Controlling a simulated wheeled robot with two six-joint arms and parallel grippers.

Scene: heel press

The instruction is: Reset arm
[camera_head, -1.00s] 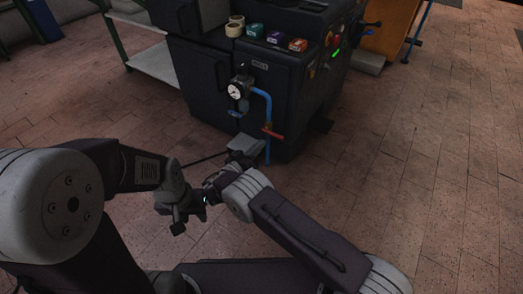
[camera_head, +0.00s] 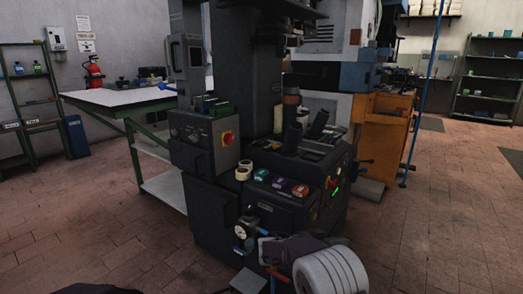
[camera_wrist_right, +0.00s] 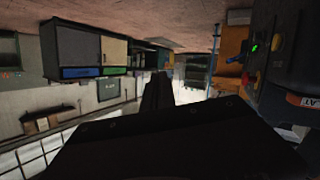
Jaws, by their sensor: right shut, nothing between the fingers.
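My right arm (camera_head: 330,272) shows at the bottom of the head view, folded up in front of the dark press (camera_head: 215,205). My right gripper (camera_wrist_right: 157,88) shows in the right wrist view as dark fingers close together, shut with nothing between them. In the head view I cannot make out its fingertips clearly. My left gripper is out of view; only a dark piece of my own body shows at the lower left edge.
A table (camera_head: 118,98) stands behind left. Brick floor is clear at left and right.

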